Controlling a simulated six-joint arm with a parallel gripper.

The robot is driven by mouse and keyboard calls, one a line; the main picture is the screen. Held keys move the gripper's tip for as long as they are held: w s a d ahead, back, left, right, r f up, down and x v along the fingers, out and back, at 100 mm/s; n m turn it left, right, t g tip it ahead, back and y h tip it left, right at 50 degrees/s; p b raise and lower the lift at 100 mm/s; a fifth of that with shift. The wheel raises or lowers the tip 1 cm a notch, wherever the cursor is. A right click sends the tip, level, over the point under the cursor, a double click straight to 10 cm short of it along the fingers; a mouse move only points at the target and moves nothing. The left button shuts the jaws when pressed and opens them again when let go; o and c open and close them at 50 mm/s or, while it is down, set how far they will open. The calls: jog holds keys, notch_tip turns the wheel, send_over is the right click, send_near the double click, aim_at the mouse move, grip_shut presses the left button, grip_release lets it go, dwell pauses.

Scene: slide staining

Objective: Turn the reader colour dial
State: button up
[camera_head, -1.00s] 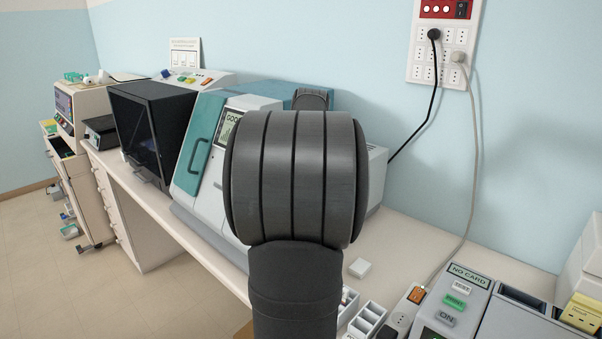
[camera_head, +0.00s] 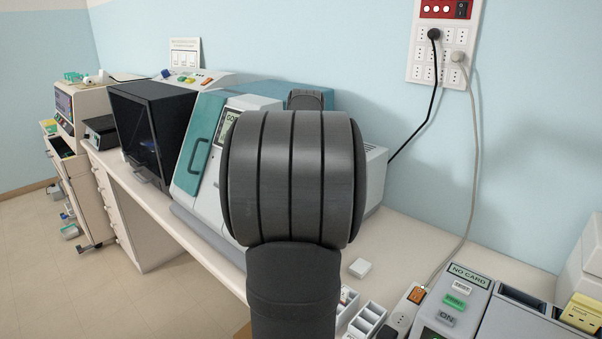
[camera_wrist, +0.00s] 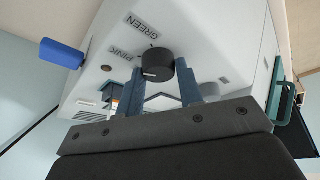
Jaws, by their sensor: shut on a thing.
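In the wrist view a round black dial (camera_wrist: 157,66) with a pale pointer mark sits on a white panel. The words GREEN (camera_wrist: 141,25) and PINK (camera_wrist: 119,56) are printed beside it, each with a small tick. My gripper (camera_wrist: 160,69) has its two blue-grey fingers on either side of the dial and is shut on it. In the head view my own arm hides the gripper and the dial. A white and teal machine (camera_head: 205,145) with a partly covered screen stands behind my arm.
In the wrist view a blue block (camera_wrist: 62,53) juts out at the left and a green handle (camera_wrist: 285,97) is at the right. In the head view a black box (camera_head: 150,125) stands left of the machine, and a device reading NO CARD (camera_head: 468,276) is at lower right.

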jog(key=m+h, duration=0.2)
jog(key=m, duration=0.3)
jog(key=shift+a, duration=0.15)
jog(key=m+h, duration=0.1)
jog(key=m, duration=0.1)
jog(key=m+g, duration=0.1)
jog(key=m, duration=0.2)
jog(key=shift+w+m+g+h, duration=0.15)
jog(key=shift+m+g+h, duration=0.15)
jog(key=shift+h, duration=0.1)
jog(key=o, duration=1)
jog(key=shift+c, duration=0.2)
jog(key=v, duration=1.7)
jog(key=shift+r, duration=0.2)
